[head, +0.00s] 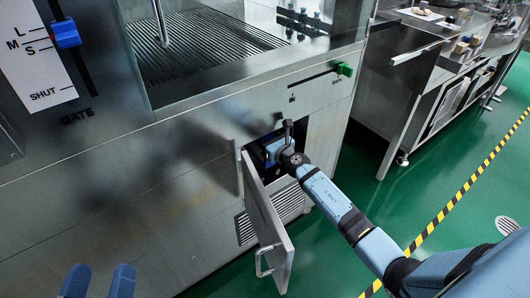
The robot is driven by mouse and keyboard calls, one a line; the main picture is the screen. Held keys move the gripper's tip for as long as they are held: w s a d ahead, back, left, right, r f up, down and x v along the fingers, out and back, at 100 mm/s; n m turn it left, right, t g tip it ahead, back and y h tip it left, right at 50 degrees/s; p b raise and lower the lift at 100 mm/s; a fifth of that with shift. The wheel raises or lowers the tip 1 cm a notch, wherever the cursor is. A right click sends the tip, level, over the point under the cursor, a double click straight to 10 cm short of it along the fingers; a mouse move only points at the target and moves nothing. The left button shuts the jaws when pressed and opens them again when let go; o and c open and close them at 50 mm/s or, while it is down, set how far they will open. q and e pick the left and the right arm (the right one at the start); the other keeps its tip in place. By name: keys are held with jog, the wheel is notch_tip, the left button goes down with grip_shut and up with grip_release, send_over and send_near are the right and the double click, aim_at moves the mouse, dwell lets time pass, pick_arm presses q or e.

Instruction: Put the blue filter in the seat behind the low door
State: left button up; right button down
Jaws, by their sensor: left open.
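The low door (268,222) is swung open at the foot of the steel washer, with its handle toward the lower left. My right arm reaches in from the right, and my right gripper (274,152) is at the dark opening behind the door. Its fingertips are hidden inside, so I cannot see whether it holds anything. Some blue shows in the opening, but I cannot tell filter from gripper there. The seat is not clearly visible. My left gripper (98,282) shows two blue fingertips, apart and empty, at the bottom left edge.
The washer front has a blue gate slider (66,34) at the upper left and a green knob (344,69) on the right. A vent grille is beside the door. A steel bench (405,85) stands at the right. Green floor is clear between them, with a striped yellow-black line.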

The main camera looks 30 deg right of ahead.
jog(key=shift+f+b, duration=0.4)
jog(key=shift+f, duration=0.5)
notch_tip(320, 180, down, 3)
jog(key=b, duration=0.3)
jog(key=shift+f, duration=0.2)
jog(key=shift+w+f+b, duration=0.1)
jog(key=shift+w+b, duration=0.05)
jog(key=shift+b, duration=0.15)
pick_arm(q)
notch_tip(320, 180, down, 8)
jog(key=g, duration=0.3)
jog(key=shift+d+r+m, duration=0.15)
jog(key=shift+d+m, duration=0.2)
jog(key=shift+m, duration=0.05)
pick_arm(e)
jog(key=shift+f, duration=0.15)
jog(key=c, duration=0.5)
grip_release()
pick_arm(q)
jog(key=shift+w, duration=0.1)
